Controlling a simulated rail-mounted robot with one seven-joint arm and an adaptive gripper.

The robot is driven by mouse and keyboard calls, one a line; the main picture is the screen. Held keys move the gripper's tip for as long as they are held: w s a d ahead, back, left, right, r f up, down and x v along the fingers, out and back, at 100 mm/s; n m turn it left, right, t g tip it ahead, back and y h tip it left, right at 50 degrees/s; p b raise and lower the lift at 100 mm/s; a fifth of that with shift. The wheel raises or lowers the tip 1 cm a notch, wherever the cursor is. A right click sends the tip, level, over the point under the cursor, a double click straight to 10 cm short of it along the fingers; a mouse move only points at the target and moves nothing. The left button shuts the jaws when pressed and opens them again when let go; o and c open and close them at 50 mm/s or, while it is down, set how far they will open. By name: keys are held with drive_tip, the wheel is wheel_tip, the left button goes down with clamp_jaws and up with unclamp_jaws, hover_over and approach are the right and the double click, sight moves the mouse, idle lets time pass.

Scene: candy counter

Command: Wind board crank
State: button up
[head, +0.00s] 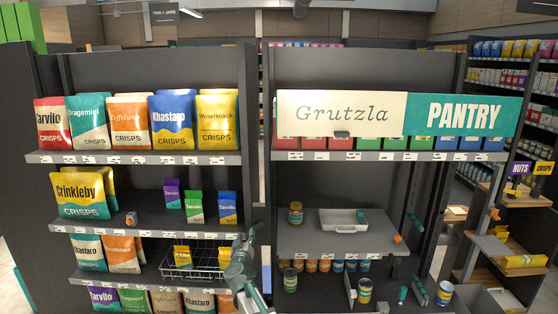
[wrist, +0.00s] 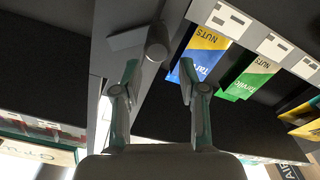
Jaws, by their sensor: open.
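No part is plainly a board crank. The grey cylinder shows just beyond the fingertips; contact cannot be told. In the head view my arm (head: 241,275) stands before the post between the units.
A wire basket (head: 195,262) sits low on the left unit. A grey tray (head: 343,220) and jars stand on the right unit.

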drive_tip(key=s, duration=0.4)
drive_tip(key=shift+s, duration=0.4)
